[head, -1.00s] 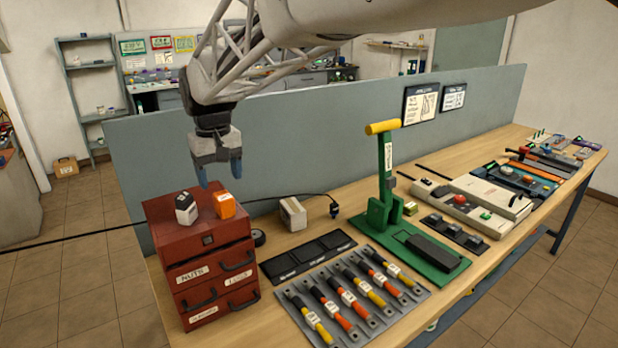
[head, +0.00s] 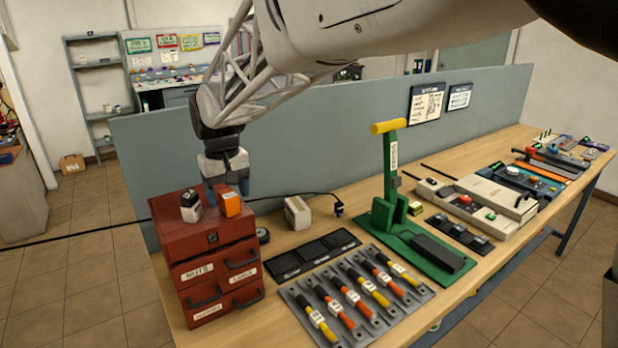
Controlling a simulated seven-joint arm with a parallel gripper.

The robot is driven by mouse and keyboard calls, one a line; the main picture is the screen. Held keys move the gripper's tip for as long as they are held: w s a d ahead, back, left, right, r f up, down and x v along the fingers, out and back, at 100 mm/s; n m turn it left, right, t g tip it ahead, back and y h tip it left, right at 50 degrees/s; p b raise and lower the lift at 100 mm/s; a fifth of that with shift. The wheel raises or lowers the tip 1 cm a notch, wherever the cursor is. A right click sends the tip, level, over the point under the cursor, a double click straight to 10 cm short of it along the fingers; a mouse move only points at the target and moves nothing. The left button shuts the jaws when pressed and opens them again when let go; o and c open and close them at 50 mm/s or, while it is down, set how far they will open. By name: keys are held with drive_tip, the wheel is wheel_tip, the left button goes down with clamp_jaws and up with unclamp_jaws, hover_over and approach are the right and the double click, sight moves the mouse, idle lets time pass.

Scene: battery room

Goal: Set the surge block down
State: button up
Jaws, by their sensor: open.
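I cannot tell from any readable label which block is the surge block. An orange block (head: 230,203) with a dark top and a black-and-white block (head: 190,206) stand upright on top of the red drawer cabinet (head: 185,238). A beige block (head: 297,213) stands on the bench to the right of the cabinet. One finger shows on each side of the orange block in the picture. Whether they touch it or stand behind it cannot be told.
A black three-part tray (head: 312,254) and a grey rack (head: 378,331) of coloured-handled tools lie on the bench. A green lever press (head: 390,190) stands beyond them. A grey partition (head: 300,155) runs behind. A black cable crosses behind the cabinet.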

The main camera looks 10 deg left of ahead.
drive_tip(key=shift+f, duration=1.25)
drive_tip(key=c, duration=1.1)
drive_tip(key=shift+r, duration=0.15)
drive_tip(key=shift+r, duration=0.9)
drive_tip(key=shift+s+d+r, duration=0.1)
drive_tip(key=shift+r, duration=0.7)
drive_tip(key=s+d, duration=0.3)
drive_tip(key=s, duration=0.1)
drive_tip(key=s+d+r, duration=0.1)
drive_tip(key=s+d, duration=0.6)
drive_tip(key=shift+s+d+r, duration=0.15)
drive_tip(key=shift+s, duration=0.25)
